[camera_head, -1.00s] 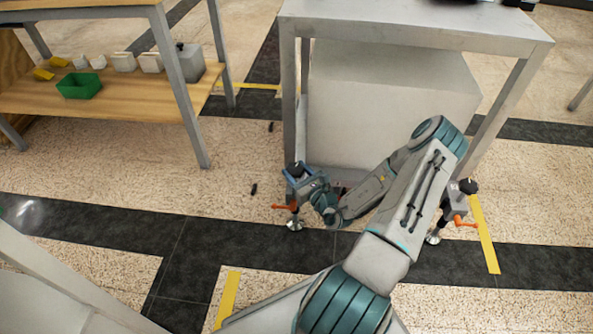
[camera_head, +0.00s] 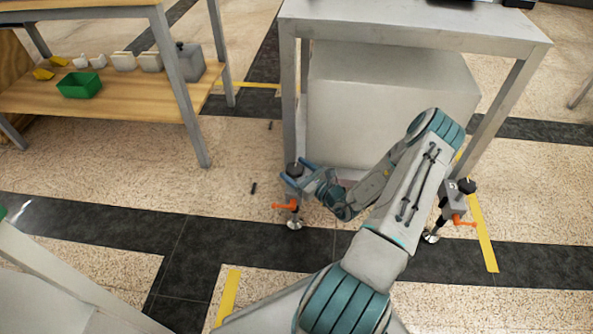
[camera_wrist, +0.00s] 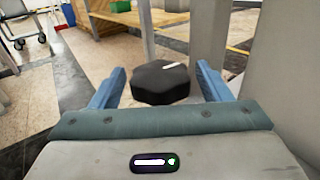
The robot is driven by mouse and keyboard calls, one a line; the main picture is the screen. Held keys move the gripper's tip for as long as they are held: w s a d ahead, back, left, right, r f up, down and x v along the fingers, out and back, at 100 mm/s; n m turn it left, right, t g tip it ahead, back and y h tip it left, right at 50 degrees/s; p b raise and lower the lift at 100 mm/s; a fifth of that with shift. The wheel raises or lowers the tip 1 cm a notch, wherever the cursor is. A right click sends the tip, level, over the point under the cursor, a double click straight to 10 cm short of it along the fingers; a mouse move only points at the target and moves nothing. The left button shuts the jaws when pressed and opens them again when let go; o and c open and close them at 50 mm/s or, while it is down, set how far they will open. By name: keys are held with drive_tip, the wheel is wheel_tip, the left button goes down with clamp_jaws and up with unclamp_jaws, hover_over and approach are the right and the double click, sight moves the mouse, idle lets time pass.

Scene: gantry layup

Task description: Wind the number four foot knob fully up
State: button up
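A black lobed foot knob (camera_wrist: 160,82) with a white mark on top sits between the two blue fingers of my gripper (camera_wrist: 158,92) in the wrist view. Gaps show between the knob and both fingers, so the gripper is open around it. In the head view the same knob (camera_head: 294,170) tops the left front foot of the grey bench (camera_head: 420,32), and my gripper (camera_head: 296,179) reaches it from the right. An orange handle (camera_head: 285,206) and a round metal foot pad (camera_head: 294,224) are below it. I cannot read any number on the foot.
A second black knob (camera_head: 467,186) with an orange handle is on the right front foot. A large grey box (camera_head: 390,105) fills the space under the bench. A wooden shelf (camera_head: 130,104) with a green bin (camera_head: 79,85) stands at left. Small dark items lie on the floor.

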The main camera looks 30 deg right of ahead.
drive_tip(key=p+v, duration=0.4)
drive_tip(key=v, duration=1)
drive_tip(key=shift+w, duration=0.1)
drive_tip(key=a+r+n+g+y+p, duration=0.2)
drive_tip(key=a+r+n+g+p, duration=0.35)
drive_tip(key=r, duration=0.55)
drive_tip(key=s+a+r+n+g+y+p, duration=0.15)
drive_tip(key=a+r+n+g+p, duration=0.45)
drive_tip(key=r, duration=0.6)
drive_tip(key=a+r+n+g+y+p, duration=0.2)
drive_tip(key=a+r+n+g+p, duration=0.4)
drive_tip(key=r, duration=0.5)
drive_tip(key=s+a+r+n+t+h+p, duration=0.1)
drive_tip(key=s+r+n+h+p, duration=0.2)
drive_tip(key=r, duration=0.8)
drive_tip(key=s+a+r+n+t+h+p, duration=0.1)
drive_tip(key=s+r+n+h+p, duration=0.2)
drive_tip(key=r+n+p, duration=0.3)
drive_tip(key=s+a+r+n+t+h+p, duration=0.1)
drive_tip(key=s+r+n+h+p, duration=0.2)
drive_tip(key=r, duration=1.3)
drive_tip(key=n+h+p, duration=0.2)
drive_tip(key=shift+s+a+h, duration=0.15)
drive_tip(key=shift+a+h, duration=0.05)
drive_tip(key=shift+h, duration=0.15)
